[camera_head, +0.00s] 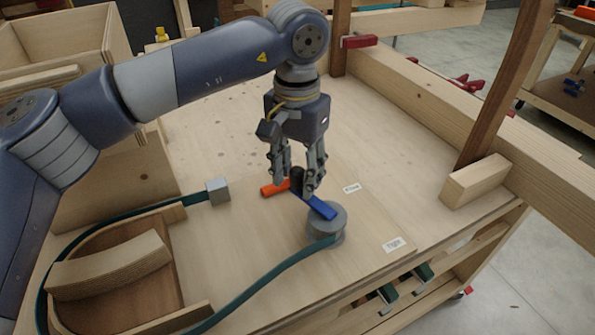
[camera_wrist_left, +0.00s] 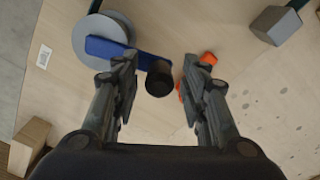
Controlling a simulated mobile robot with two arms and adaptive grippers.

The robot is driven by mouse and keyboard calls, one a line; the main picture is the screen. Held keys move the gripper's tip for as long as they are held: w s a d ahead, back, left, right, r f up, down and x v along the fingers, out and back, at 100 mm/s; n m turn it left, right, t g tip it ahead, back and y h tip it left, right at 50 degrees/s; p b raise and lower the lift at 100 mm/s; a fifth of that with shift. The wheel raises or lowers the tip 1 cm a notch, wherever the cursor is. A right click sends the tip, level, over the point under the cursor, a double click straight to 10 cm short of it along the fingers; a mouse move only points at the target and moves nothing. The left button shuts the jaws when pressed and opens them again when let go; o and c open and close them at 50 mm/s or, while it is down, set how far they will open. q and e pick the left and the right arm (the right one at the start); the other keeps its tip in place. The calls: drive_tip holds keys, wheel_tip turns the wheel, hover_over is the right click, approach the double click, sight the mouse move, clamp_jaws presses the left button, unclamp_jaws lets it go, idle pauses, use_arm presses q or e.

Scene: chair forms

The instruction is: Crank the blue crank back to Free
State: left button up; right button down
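The blue crank (camera_head: 319,207) sits on a grey round hub (camera_head: 340,232) on the wooden bench. Its arm points away from the hub toward the back left, with a black knob (camera_head: 297,174) at its end. My left gripper (camera_head: 296,186) points down over the knob. In the left wrist view the fingers (camera_wrist_left: 161,62) are open, with the black knob (camera_wrist_left: 159,82) between them and gaps visible on both sides. The blue arm (camera_wrist_left: 125,53) passes by the left finger. A "Free" label (camera_head: 351,187) lies behind right of the hub, a "Tight" label (camera_head: 393,245) in front right. My right gripper is not in view.
An orange piece (camera_head: 272,188) lies just left of the knob. A green strap (camera_head: 262,283) runs from the hub around a curved wooden form (camera_head: 115,270) to a grey block (camera_head: 217,190). Wooden posts and a beam (camera_head: 440,95) stand at the right.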

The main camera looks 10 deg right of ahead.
use_arm(q)
wheel_tip(320, 180, up, 12)
idle(0.7)
